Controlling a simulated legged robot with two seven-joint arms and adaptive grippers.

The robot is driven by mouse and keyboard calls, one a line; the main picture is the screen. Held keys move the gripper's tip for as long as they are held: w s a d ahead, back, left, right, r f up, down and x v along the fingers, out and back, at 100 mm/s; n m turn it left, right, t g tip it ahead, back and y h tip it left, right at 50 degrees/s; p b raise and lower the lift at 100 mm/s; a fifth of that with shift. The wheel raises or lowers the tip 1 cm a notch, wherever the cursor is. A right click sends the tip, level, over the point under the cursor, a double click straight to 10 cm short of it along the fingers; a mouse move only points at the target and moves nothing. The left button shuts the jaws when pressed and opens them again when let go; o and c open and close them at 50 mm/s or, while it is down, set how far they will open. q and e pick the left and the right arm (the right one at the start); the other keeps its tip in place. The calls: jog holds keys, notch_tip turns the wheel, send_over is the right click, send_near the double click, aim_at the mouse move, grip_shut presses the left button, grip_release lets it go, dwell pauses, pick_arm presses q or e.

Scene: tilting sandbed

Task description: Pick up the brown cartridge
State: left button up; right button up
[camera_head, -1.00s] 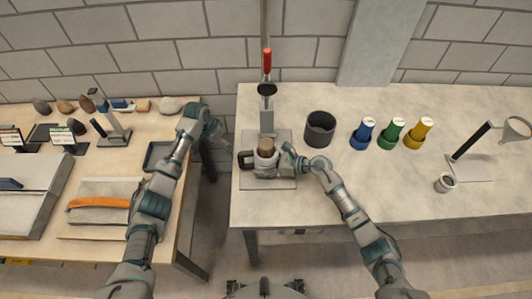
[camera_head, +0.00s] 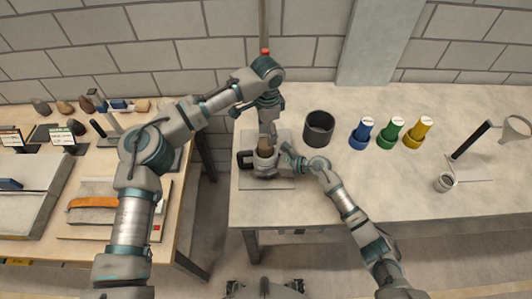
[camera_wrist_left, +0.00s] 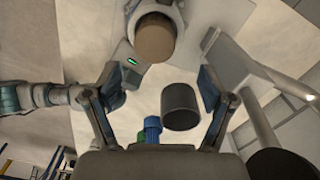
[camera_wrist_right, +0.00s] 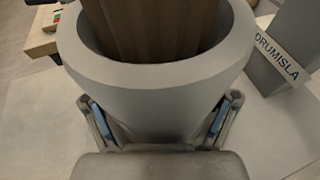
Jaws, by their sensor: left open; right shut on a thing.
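The brown cartridge (camera_head: 263,143) stands upright in the mouth of a grey round holder (camera_head: 264,166) on the near-left part of the right-hand table. Its round brown top shows in the left wrist view (camera_wrist_left: 155,38), and its side shows inside the holder's rim in the right wrist view (camera_wrist_right: 155,28). My right gripper (camera_head: 286,162) is shut on the grey holder, with a finger on each side of it. My left gripper (camera_head: 267,124) is open and empty, pointing down just above the cartridge; in the left wrist view the cartridge lies beyond its fingers, not between them.
A dark cup (camera_head: 318,128) stands to the right, then blue (camera_head: 362,133), green (camera_head: 390,134) and yellow (camera_head: 418,133) bottles. The table's front right is mostly clear.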

aim_at(265, 142)
pick_arm(q)
jog(key=f, duration=0.6)
jog(key=shift+s+a+f, duration=0.3)
jog(key=shift+a+f, duration=0.1)
grip_shut()
